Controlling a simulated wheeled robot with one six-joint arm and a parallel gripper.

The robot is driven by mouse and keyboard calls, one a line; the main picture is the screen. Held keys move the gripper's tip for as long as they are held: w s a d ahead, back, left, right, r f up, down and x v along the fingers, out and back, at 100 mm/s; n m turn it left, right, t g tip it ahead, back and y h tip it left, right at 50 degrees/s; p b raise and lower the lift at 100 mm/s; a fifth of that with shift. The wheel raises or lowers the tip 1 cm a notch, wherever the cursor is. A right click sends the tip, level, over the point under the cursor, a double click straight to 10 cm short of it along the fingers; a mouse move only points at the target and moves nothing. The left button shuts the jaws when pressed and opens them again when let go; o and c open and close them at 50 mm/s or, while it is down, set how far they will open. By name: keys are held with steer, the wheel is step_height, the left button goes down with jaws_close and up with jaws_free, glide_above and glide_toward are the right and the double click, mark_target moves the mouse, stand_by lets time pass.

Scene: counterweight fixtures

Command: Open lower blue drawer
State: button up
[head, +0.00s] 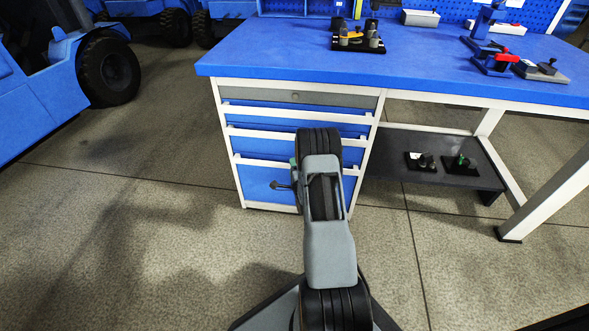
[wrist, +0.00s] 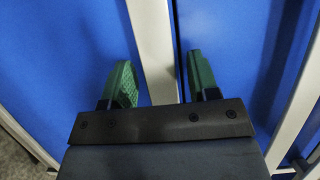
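The blue-fronted drawers stand in a white-framed cabinet under the bench, and all look shut. The lower blue drawer (head: 258,186) is the tallest front at the bottom, with a white handle bar (head: 252,161) along its top edge. My arm covers its right part in the head view. In the wrist view, my gripper (wrist: 160,62) is open, with one green finger on each side of a white handle bar (wrist: 151,35). Gaps show between the bar and both fingers. Blue fronts lie on both sides of the bar. My fingertips are mostly hidden in the head view.
The blue bench top (head: 420,65) overhangs the cabinet and holds several fixtures. A dark lower shelf (head: 448,172) with small parts is to the right. Blue vehicles (head: 40,95) stand at the left. The floor (head: 130,215) in front of the cabinet is clear.

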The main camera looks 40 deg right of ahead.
jaws_close()
stand_by(0.3)
